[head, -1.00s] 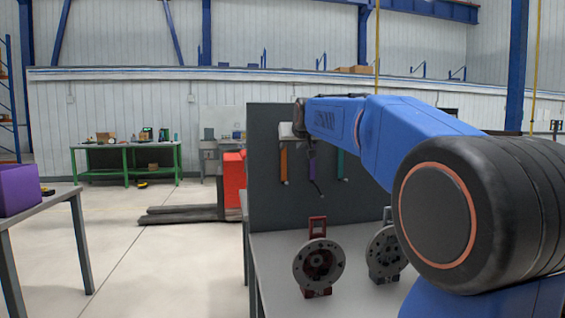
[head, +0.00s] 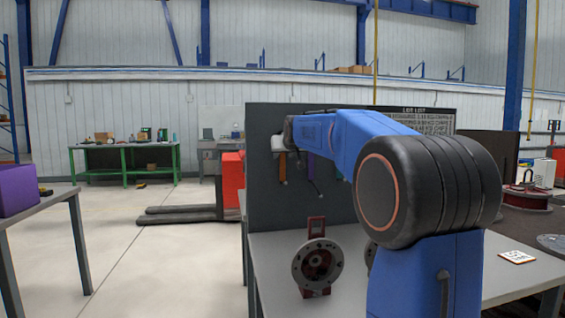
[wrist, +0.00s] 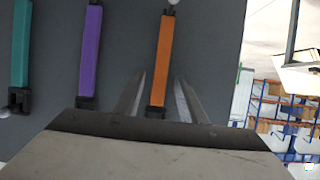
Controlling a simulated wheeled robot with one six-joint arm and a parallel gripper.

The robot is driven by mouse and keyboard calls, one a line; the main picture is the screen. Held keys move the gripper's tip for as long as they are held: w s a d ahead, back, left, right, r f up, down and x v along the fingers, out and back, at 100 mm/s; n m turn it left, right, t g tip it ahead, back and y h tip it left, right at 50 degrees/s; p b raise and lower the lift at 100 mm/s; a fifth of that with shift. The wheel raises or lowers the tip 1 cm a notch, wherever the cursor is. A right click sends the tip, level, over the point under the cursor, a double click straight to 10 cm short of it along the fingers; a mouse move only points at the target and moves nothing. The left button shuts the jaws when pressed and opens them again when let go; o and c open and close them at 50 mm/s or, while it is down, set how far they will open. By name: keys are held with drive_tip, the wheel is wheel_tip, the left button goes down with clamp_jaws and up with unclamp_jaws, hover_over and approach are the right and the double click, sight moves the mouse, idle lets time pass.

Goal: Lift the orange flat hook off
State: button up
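The orange flat hook (head: 283,168) hangs upright on the dark panel, leftmost of the hooks in the head view. In the wrist view the orange hook (wrist: 164,55) runs down the middle, its dark end between the two fingers. My gripper (wrist: 158,88) is open, with one finger on each side of the hook and a gap showing on both sides. In the head view my gripper (head: 278,143) is small and close to the panel at the hook's upper end. Whether it touches the hook's face cannot be told.
A purple hook (wrist: 91,50) and a teal hook (wrist: 21,45) hang beside the orange one on the dark panel (head: 262,210). A round flanged part (head: 318,264) stands on the grey table below. The panel's edge is close by the orange hook in the wrist view.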

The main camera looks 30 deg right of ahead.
clamp_jaws()
drive_tip(key=shift+r, duration=0.15)
drive_tip(key=s+a, duration=0.3)
drive_tip(key=s, duration=0.7)
drive_tip(key=s+a+r, duration=0.1)
drive_tip(key=s+a, duration=0.2)
drive_tip(key=s, duration=0.7)
drive_tip(key=s+a, duration=0.3)
drive_tip(key=s, duration=0.7)
drive_tip(key=shift+s+r, duration=0.2)
drive_tip(key=shift+r, duration=0.1)
idle(1.1)
